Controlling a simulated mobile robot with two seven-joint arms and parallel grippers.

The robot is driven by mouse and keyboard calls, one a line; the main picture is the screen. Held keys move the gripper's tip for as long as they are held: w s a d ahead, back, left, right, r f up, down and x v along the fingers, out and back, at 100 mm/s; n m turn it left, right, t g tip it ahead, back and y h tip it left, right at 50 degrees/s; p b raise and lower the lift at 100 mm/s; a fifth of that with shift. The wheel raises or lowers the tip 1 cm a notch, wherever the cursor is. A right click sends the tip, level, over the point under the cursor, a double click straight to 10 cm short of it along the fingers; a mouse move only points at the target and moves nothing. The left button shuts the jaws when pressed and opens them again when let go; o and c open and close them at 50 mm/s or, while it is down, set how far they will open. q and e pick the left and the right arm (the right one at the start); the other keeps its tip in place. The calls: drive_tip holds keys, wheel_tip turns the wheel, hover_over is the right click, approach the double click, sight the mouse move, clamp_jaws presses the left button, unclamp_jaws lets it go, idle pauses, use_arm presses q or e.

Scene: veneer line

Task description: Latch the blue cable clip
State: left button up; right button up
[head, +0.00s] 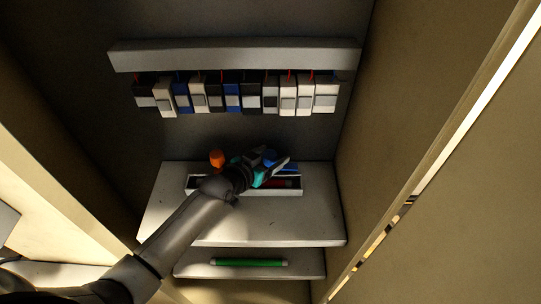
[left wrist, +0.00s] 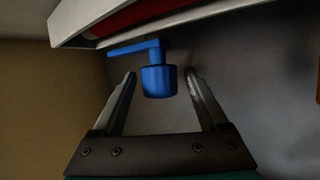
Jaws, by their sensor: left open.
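The blue cable clip (left wrist: 159,82) shows in the left wrist view as a short round knob joined to a flat blue bar, close to the edge of a pale trough holding something red. My left gripper (left wrist: 160,73) is open, with one finger on each side of the knob and visible gaps to it. In the head view my left gripper (head: 275,160) is over the right part of the trough, with blue (head: 269,155) showing between its fingers. My arm hides part of this area. My right gripper is not in view.
The pale trough (head: 250,192) sits on a white shelf (head: 260,225). An orange knob (head: 217,157) stands at its left end. A green rod (head: 248,262) lies on a lower shelf. Above, several switch blocks (head: 232,95) hang under a grey rail (head: 235,55). Cabinet walls close both sides.

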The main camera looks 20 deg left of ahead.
use_arm(q)
clamp_jaws()
idle(0.4)
idle(0.9)
